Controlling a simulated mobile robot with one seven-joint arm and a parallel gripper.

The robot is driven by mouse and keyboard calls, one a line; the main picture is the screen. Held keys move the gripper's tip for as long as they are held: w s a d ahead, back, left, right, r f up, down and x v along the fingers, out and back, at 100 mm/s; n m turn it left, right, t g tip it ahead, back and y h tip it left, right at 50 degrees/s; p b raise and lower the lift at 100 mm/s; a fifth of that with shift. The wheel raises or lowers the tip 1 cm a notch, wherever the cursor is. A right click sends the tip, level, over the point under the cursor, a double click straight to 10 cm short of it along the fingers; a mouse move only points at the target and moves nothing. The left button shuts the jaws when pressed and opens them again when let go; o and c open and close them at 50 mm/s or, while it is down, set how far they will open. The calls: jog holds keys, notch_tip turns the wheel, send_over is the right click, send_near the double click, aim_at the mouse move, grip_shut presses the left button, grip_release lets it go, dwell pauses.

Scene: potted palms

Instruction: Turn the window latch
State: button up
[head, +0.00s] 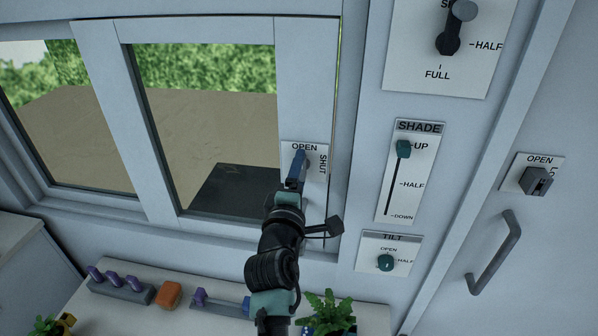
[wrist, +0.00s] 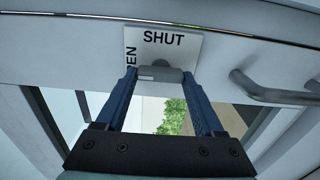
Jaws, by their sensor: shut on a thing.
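The latch plate (head: 318,160) is white, with OPEN along its top and SHUT down its right side, on the right upright of the window sash (head: 305,85). My gripper (head: 298,165) is in front of this plate in the head view and hides most of the latch. In the wrist view my blue fingers (wrist: 160,78) are shut on the grey latch lever (wrist: 160,74), one finger on either side. The plate also shows there (wrist: 178,42), with SHUT upright above the lever and part of OPEN at the left. The lever's exact angle is hard to tell.
Right of the window are a shade slider (head: 403,149), a tilt knob (head: 385,262), an upper dial (head: 450,40) and a door handle (head: 495,252). A grey bar handle (wrist: 280,92) shows near the latch. Below, a counter holds an orange block (head: 168,295) and a plant (head: 328,312).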

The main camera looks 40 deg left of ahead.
jog(key=o, duration=1.4)
jog(key=shift+b+v, duration=1.45)
jog(key=shift+v, duration=5.05)
